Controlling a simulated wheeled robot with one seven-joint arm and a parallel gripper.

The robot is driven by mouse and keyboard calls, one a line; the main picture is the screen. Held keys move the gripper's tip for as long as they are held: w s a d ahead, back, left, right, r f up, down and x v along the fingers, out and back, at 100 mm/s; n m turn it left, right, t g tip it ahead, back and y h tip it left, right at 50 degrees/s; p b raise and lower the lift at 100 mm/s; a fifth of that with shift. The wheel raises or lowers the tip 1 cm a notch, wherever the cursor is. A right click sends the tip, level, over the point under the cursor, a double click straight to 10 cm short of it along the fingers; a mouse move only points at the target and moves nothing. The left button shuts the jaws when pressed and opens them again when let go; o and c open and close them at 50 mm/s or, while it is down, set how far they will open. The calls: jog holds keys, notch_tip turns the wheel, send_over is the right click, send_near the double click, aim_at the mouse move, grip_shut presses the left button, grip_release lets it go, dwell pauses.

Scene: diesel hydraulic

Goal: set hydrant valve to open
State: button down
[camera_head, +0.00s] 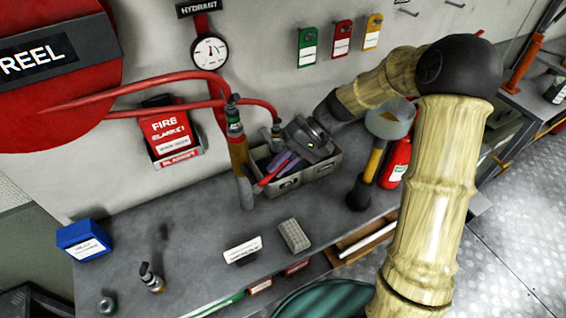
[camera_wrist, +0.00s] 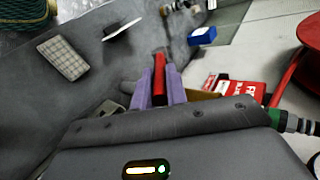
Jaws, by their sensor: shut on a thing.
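My gripper (camera_head: 273,170) comes down from the upper right, in front of the wall. Its purple fingers are closed on a slim red handle (camera_head: 268,178), which I take to be the hydrant valve's lever. In the wrist view the red handle (camera_wrist: 159,74) sits between the two purple fingers (camera_wrist: 158,90). The handle points toward the brass fitting (camera_head: 239,155) just left of the gripper; its joint with the valve body is hidden, so I cannot tell the valve's setting. Above are the HYDRANT sign (camera_head: 199,7) and a round gauge (camera_head: 209,50).
Red hoses (camera_head: 150,86) run from the reel (camera_head: 50,90). A fire blanket box (camera_head: 170,130), yellow-handled mallet (camera_head: 373,160) and red extinguisher (camera_head: 396,160) are close by.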

jog(key=shift+w, duration=0.1)
dwell(0.4)
jog(key=c, duration=1.4)
grip_release()
jog(key=shift+f, duration=0.1)
